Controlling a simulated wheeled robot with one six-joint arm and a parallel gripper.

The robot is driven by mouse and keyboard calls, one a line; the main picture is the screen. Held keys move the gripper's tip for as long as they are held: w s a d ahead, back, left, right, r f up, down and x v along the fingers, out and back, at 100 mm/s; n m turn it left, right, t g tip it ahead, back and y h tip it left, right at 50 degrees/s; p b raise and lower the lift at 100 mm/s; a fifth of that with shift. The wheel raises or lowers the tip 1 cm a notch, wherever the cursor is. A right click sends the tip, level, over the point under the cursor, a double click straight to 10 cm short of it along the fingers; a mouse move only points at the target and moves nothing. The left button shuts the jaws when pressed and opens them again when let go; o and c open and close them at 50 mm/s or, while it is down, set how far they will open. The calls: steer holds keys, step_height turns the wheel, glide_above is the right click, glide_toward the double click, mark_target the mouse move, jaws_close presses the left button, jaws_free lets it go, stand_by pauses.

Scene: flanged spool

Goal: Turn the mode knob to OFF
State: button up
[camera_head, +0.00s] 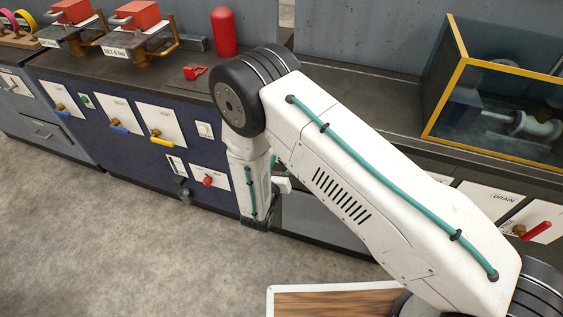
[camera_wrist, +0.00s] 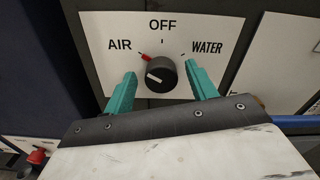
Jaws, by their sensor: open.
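The mode knob (camera_wrist: 163,73) is a dark round knob on a white plate (camera_wrist: 105,28) in the wrist view. The plate is marked AIR at left, OFF at top and WATER at right. Gaps show between fingers and knob in the picture; depth is hard to tell. In the head view my arm hides the knob.
In the head view, a blue cabinet front (camera_head: 88,137) with labelled valves lies left. A red cylinder (camera_head: 224,32) stands on the worktop behind my arm. The floor at left is clear.

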steer(key=shift+w+d, duration=0.1)
steer(key=shift+w, duration=0.1)
steer(key=shift+c, duration=0.4)
steer(key=c, duration=0.9)
steer(key=shift+m, duration=0.3)
steer(key=m, duration=1.1)
steer(key=shift+d, duration=0.15)
steer(key=shift+s, duration=0.1)
